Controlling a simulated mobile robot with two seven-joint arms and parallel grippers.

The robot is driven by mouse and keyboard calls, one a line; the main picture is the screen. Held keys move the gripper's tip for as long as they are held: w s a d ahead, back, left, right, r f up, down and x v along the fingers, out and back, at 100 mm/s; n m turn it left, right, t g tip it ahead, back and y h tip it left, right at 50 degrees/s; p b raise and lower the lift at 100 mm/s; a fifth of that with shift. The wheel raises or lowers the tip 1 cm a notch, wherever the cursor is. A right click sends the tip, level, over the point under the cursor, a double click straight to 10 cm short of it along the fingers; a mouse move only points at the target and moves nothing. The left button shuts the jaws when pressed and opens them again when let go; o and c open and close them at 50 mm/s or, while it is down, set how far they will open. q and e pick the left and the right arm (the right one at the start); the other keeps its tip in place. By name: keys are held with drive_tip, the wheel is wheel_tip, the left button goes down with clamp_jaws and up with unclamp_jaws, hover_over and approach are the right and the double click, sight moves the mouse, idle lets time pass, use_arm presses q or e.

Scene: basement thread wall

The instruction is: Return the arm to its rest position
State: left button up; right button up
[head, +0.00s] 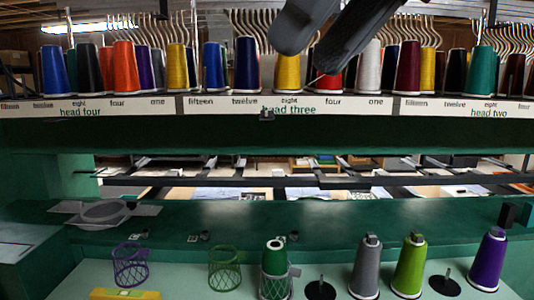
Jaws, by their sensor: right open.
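My right gripper (309,52) comes in from the top, right of centre, high up in front of the thread rack. Its two dark grey fingers point down and to the left and stand apart, with nothing held between them. It hides parts of a yellow cone (287,74) and a red cone (327,82) behind it. I cannot tell how far it is from them. My left gripper is not in view.
Several thread cones stand on the labelled rack (289,109). On the bench below are a green cone in a mesh sleeve (275,268), empty purple (130,265) and green (224,267) mesh sleeves, grey (366,267), lime (409,266) and purple (489,261) cones, and bare pegs.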

drive_tip(key=w+a+f+m+g+y, duration=0.45)
drive_tip(key=f+m+g+y, duration=0.35)
drive_tip(key=m+g+y, duration=0.4)
drive_tip(key=w+d+f+n+t, duration=0.3)
drive_tip(key=w+f+n+t, duration=0.15)
drive_tip(key=n+t, duration=0.6)
drive_tip(key=w+d+f+n+t+y, duration=0.15)
drive_tip(key=w+f+n+t, duration=0.4)
drive_tip(key=n, duration=0.75)
drive_tip(key=w+d+f+n+t, duration=0.3)
drive_tip(key=f+n+t, duration=0.2)
drive_tip(key=n+t, duration=0.55)
drive_tip(key=d+f+m+t+h, duration=0.3)
drive_tip(key=d+f+m+h, duration=0.1)
drive_tip(key=f+m+h, duration=0.7)
drive_tip(key=s+d+f+m+g+h, duration=0.2)
drive_tip(key=s+f+m, duration=0.3)
drive_tip(key=f, duration=0.5)
drive_tip(key=s+d+f+m+g+h, duration=0.2)
drive_tip(key=s+f+m+g, duration=0.3)
drive_tip(key=f, duration=0.6)
drive_tip(key=s+d+f+m+g+h, duration=0.2)
drive_tip(key=s+f+m, duration=0.4)
drive_tip(key=f, duration=0.4)
drive_tip(key=shift+s+d+f+m+g+h, duration=0.15)
drive_tip(key=shift+s+d+m+g+h, duration=0.2)
drive_tip(key=shift+s+g+h, duration=0.4)
